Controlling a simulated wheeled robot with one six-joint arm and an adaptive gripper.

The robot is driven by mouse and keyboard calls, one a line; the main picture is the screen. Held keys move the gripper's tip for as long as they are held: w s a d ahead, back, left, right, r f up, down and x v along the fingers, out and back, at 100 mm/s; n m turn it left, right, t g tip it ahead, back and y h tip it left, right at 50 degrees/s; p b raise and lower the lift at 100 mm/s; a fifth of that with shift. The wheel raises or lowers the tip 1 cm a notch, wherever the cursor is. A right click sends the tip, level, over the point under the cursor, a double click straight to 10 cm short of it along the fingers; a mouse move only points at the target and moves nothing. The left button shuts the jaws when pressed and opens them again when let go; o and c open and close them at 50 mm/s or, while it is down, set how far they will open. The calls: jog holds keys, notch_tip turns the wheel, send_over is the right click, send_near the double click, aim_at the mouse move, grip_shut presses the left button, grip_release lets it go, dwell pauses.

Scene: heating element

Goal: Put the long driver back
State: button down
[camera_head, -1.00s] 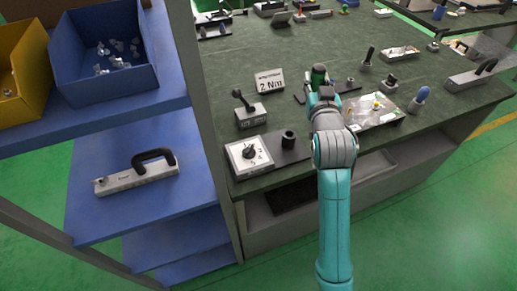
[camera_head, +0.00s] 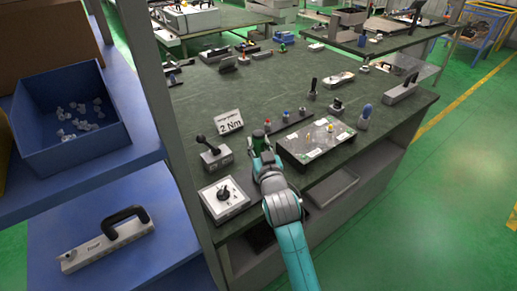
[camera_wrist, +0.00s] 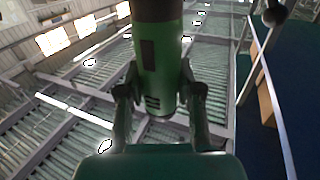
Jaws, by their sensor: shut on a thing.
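My gripper (camera_head: 264,154) is shut on a green driver (camera_head: 259,140), taken to be the long driver, over the near part of the dark green bench. In the wrist view the driver (camera_wrist: 160,70) is a green cylinder with a dark upper part, standing upright between both fingers (camera_wrist: 160,100). A dark rack (camera_head: 288,121) with several small colour-topped pieces lies behind and right of my gripper. A white unit with a black dial (camera_head: 226,194) sits at the bench's near left corner; my arm covers what is right of it.
A lever switch box (camera_head: 214,156) and a "2 Nm" sign (camera_head: 230,122) stand left of the driver. A tray with a circuit board (camera_head: 315,140) and a blue-handled tool (camera_head: 365,116) are on the right. A blue shelf (camera_head: 130,190) with a blue bin (camera_head: 68,110) borders the left side.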

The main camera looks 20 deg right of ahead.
jog(key=shift+f, duration=0.75)
jog(key=shift+f, duration=0.15)
jog(key=c, duration=0.8)
grip_release()
jog(key=shift+f, duration=0.1)
jog(key=shift+o, duration=0.2)
jog(key=shift+r, duration=0.2)
jog(key=s, duration=1.2)
jog(key=shift+a, duration=0.45)
